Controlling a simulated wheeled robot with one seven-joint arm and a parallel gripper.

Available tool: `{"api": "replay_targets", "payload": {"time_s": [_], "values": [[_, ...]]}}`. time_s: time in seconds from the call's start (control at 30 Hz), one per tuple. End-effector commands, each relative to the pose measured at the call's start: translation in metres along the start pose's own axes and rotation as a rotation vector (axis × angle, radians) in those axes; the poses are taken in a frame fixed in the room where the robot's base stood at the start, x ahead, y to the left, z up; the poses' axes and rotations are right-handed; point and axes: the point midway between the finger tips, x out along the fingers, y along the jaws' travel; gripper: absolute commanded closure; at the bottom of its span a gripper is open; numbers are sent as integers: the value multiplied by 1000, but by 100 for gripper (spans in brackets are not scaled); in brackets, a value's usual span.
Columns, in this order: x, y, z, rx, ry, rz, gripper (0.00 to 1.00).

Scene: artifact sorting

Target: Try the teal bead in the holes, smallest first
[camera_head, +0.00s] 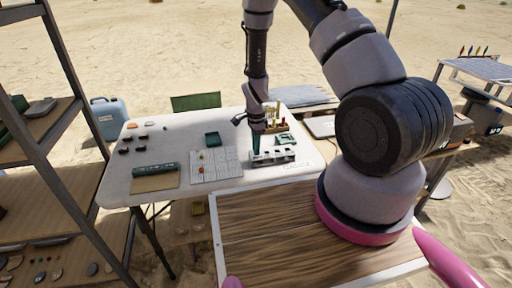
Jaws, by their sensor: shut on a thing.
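My gripper (256,143) points down over the left part of the pale block with holes (285,160) on the white table. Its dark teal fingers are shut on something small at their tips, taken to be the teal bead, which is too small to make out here. The tips are at or just above the block's left end; I cannot tell whether they touch it. Dark holes show along the block, but their sizes are hard to compare from here.

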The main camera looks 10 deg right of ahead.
Motion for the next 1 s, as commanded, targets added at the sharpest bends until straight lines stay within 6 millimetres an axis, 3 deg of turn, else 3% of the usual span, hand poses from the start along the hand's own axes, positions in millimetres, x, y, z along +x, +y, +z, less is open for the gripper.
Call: {"api": "replay_targets", "payload": {"time_s": [0.87, 0.9, 0.97, 1.0], "values": [[2, 0, 0, 0, 0, 0, 100], [2, 0, 0, 0, 0, 0, 67], [2, 0, 0, 0, 0, 0, 44], [2, 0, 0, 0, 0, 0, 43]]}}
